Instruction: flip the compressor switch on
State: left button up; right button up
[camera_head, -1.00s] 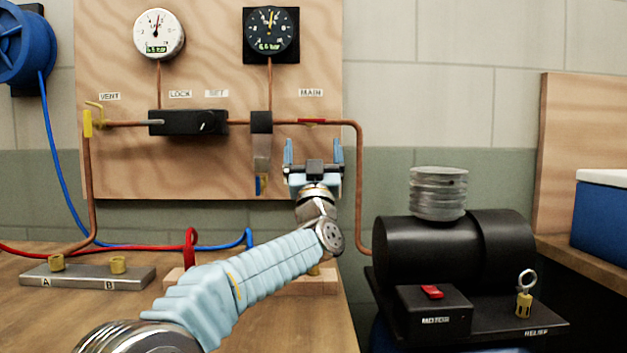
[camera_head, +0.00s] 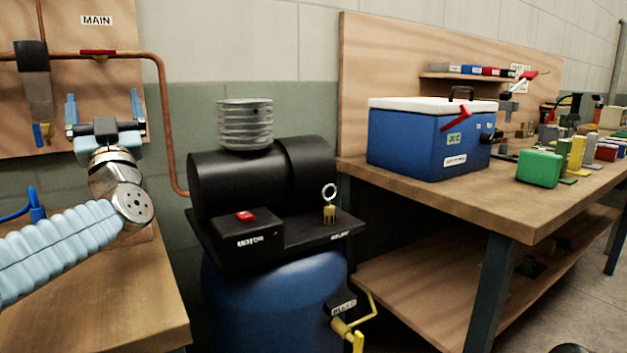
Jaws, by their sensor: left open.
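The compressor (camera_head: 245,180) is a black motor with a ribbed metal cylinder on top, mounted above a blue tank (camera_head: 270,300). Its red switch (camera_head: 246,216) sits on top of a black box labelled as the motor (camera_head: 248,240), in the middle of the head view. I cannot tell the switch's position. My left gripper (camera_head: 104,106) is open and empty, its fingers pointing up in front of the wooden panel. It is left of the compressor and above the switch in the picture, apart from both. My right gripper is not in view.
A ring-topped relief valve (camera_head: 329,206) stands right of the motor box. A yellow bleed handle (camera_head: 355,325) sticks out from the tank. A copper pipe (camera_head: 166,110) runs down left of the compressor. A workbench (camera_head: 450,195) with a blue cooler (camera_head: 425,140) stands at right.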

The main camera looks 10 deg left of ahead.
aim_at(244, 217)
jog(key=l, duration=1.1)
jog(key=k+l, duration=0.1)
jog(key=l, duration=1.05)
